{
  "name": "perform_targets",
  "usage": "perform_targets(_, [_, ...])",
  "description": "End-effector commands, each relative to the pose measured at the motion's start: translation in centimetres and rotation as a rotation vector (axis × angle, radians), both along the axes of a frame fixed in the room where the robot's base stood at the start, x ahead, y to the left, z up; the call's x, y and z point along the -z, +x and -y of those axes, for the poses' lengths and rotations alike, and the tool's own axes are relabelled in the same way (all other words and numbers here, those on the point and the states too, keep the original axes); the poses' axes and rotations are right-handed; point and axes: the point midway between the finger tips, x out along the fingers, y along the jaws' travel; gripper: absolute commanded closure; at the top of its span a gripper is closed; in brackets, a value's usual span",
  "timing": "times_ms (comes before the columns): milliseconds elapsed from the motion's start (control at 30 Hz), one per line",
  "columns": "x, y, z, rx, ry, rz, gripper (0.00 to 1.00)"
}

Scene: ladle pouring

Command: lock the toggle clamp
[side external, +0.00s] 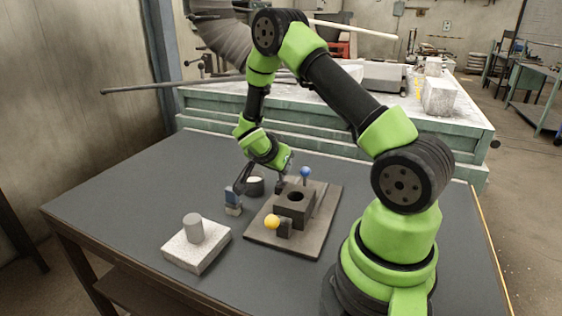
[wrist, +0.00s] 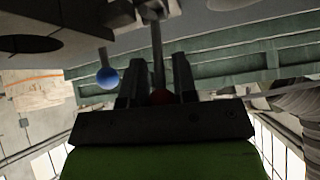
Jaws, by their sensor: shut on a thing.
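In the wrist view, my gripper (wrist: 158,68) has its two dark fingers on either side of a thin grey lever (wrist: 157,40) with a red knob (wrist: 161,97) at its end, shut on it. The lever runs from a metal bracket (wrist: 153,9), which seems to be the toggle clamp. In the side view, my gripper (side external: 281,183) is at the far side of a dark block with a round hole (side external: 295,197), on a brown base plate (side external: 309,240). There the red knob and clamp are hidden or too small to tell.
A blue knob on a stem (side external: 306,172) stands close beside my gripper. A yellow knob (side external: 272,222) is at the block's near side.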

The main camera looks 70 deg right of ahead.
Motion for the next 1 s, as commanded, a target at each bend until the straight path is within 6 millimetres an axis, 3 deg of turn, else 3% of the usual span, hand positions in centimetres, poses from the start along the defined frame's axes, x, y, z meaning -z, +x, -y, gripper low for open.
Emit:
perform_targets(400, [0.4, 0.1, -1.3, 0.001, -0.218, 0.011, 1.00])
perform_targets(1000, [0.5, 0.0, -1.4, 0.003, -0.255, 0.013, 1.00])
